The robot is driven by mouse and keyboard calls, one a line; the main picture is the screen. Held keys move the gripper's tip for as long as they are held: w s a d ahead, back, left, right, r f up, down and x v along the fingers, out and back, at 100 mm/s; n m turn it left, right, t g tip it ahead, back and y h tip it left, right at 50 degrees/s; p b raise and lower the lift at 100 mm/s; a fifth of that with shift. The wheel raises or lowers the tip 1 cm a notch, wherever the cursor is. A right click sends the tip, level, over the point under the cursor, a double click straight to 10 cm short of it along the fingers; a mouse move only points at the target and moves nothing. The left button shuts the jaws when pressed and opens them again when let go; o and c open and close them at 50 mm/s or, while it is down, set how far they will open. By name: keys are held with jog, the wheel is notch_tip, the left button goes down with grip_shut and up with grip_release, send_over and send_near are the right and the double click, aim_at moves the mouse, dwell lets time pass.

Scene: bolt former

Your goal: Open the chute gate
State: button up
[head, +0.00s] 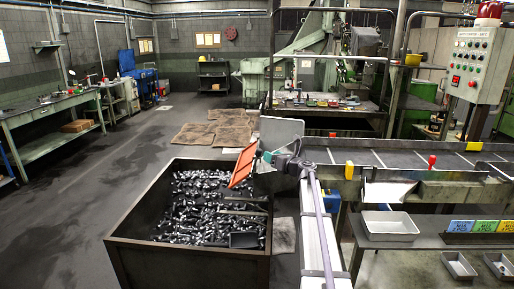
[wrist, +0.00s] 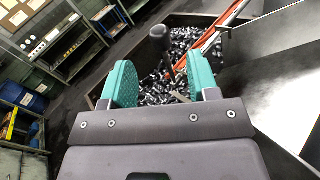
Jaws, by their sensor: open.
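The chute gate, an orange plate (head: 243,165), stands tilted over the right side of a dark bin full of bolts. Its orange edge (wrist: 208,42) also shows in the wrist view. A dark lever with a round black knob (wrist: 160,33) stands beyond and between my fingers in the wrist view. My gripper (wrist: 160,66) has two teal fingers, spread apart with nothing held between them. In the head view my gripper (head: 266,157) is just right of the orange plate; my arm hides part of that area, and the knob is not clear there.
The bolt bin (head: 190,257) stands below. A grey chute plate (head: 281,131) rises behind my gripper. A metal tray (head: 389,226) sits on the lower right bench. The floor at left is open.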

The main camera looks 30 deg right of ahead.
jog(key=x, duration=1)
grip_shut()
